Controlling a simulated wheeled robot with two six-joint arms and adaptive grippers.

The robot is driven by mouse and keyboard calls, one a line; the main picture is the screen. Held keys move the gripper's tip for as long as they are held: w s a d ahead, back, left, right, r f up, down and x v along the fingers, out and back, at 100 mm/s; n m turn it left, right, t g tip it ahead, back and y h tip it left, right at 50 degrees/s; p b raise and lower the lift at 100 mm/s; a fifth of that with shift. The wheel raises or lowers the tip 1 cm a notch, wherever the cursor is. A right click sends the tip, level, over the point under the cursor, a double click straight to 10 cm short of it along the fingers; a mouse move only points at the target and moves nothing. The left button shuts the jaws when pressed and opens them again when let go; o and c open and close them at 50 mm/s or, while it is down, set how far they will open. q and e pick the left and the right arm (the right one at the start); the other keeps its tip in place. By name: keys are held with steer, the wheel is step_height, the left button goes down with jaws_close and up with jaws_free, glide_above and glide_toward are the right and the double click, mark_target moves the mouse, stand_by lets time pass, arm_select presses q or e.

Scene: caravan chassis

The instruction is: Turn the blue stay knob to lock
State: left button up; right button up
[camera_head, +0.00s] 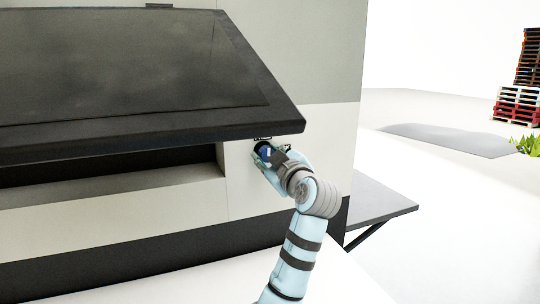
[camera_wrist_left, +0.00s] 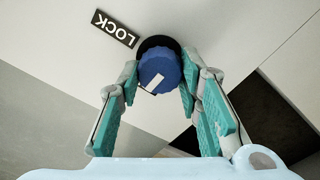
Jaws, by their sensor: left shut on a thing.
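The blue stay knob (camera_wrist_left: 158,68) sits on a black round base on the caravan wall. It bears a white pointer mark, which in the left wrist view is on the lower part of its face and tilted. A black LOCK label (camera_wrist_left: 115,29) is on the wall up and left of the knob, apart from it. My left gripper (camera_wrist_left: 160,84) has its teal fingers on both sides of the knob and is shut on it. In the head view the knob (camera_head: 264,152) is partly hidden by my left gripper (camera_head: 268,156). My right gripper is not in view.
A large dark window flap (camera_head: 130,80) is propped open above the opening, its lower right corner close above my left gripper. A grey shelf (camera_head: 380,208) juts from the caravan's right side. Pallets (camera_head: 518,105) stand far off to the right.

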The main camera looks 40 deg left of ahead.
arm_select(q)
steer(key=m+p, duration=0.1)
steer(key=m, duration=0.1)
steer(key=m+p, duration=0.4)
steer(key=shift+r, duration=0.25)
steer(key=m+p, duration=0.7)
steer(key=shift+w, duration=0.15)
steer(key=shift+f+m+p, duration=0.15)
steer(key=shift+m+p, duration=1.65)
steer(key=shift+m, duration=0.4)
steer(key=o, duration=1.1)
steer(key=shift+f, duration=0.1)
steer(key=shift+o, duration=0.2)
steer(key=shift+d, duration=0.1)
steer(key=v, duration=0.7)
